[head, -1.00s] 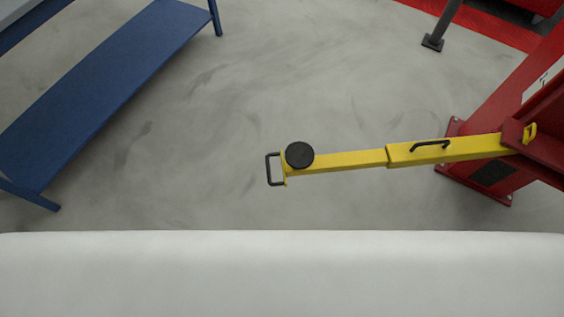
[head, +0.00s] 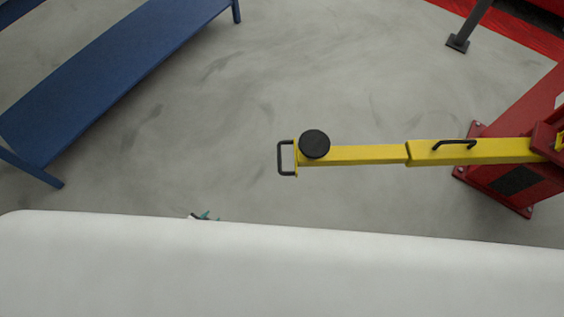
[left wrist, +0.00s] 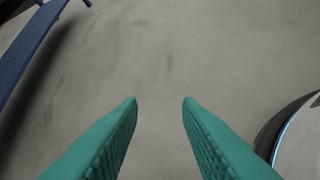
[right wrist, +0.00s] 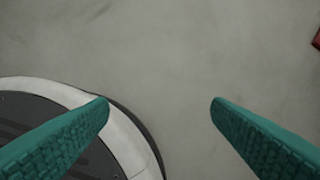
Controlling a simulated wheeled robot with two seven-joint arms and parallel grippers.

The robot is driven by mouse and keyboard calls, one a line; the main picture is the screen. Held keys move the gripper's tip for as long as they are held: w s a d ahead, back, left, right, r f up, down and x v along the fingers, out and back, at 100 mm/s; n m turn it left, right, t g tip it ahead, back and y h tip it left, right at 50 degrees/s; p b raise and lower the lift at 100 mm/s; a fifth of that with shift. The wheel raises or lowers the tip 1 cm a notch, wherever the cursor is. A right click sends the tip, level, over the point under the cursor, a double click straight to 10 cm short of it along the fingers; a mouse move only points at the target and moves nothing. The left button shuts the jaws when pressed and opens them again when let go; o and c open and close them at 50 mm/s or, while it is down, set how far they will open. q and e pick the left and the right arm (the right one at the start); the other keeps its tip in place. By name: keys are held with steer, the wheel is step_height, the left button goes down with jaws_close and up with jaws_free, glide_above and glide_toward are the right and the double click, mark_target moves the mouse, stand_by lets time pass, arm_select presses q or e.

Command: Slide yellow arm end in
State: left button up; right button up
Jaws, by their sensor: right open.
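The yellow arm (head: 365,154) reaches left from the red lift post at the right of the head view. It has a thinner section sliding out of a thicker sleeve (head: 485,151). Its left end carries a round black pad (head: 314,144) and a black loop handle (head: 286,158). My left gripper (head: 205,217) barely shows past the white edge, well below and left of the handle. In the left wrist view its green fingers (left wrist: 160,100) are apart with bare floor between. My right gripper (right wrist: 162,102) is open and empty over the floor; it is hidden in the head view.
A blue bench (head: 110,70) stands at the upper left. The red post base (head: 510,180) is at the right, with a dark grey leg (head: 465,30) behind it on the floor. Grey floor (head: 230,120) lies clear between bench and arm. My white body fills the bottom.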

arm_select(q)
steer(key=w+d+r+m+t+h+b, duration=0.1)
steer(key=w+r+m+t+h+b, duration=0.15)
steer(key=w, duration=0.45)
steer(key=w+d+r+m+t+h+b, duration=0.1)
steer(key=w+r+m+t+b, duration=0.15)
steer(key=w, duration=0.45)
arm_select(e)
steer(key=w+a+r+t+y+b, duration=0.1)
steer(key=w+a+r+t+b, duration=0.15)
steer(key=w+r, duration=0.5)
steer(key=w+a+r+t+y+b, duration=0.15)
steer(key=w+r+t, duration=0.25)
steer(key=w, duration=0.6)
arm_select(q)
steer(key=m+g+h+b, duration=1.1)
steer(key=m, duration=1.2)
glide_toward(280, 157)
steer(key=shift+f+b+x, duration=0.2)
steer(key=shift+b+x, duration=0.1)
steer(key=shift+x, duration=2.2)
steer(key=shift+f+b+x, duration=0.15)
steer(key=shift+b+x, duration=0.15)
steer(key=shift+x, duration=2.2)
arm_select(e)
step_height(280, 157, up, 30)
steer(key=s+a+t+y, duration=0.2)
steer(key=s+t+y, duration=0.1)
steer(key=t, duration=0.9)
steer(key=shift+f, duration=0.2)
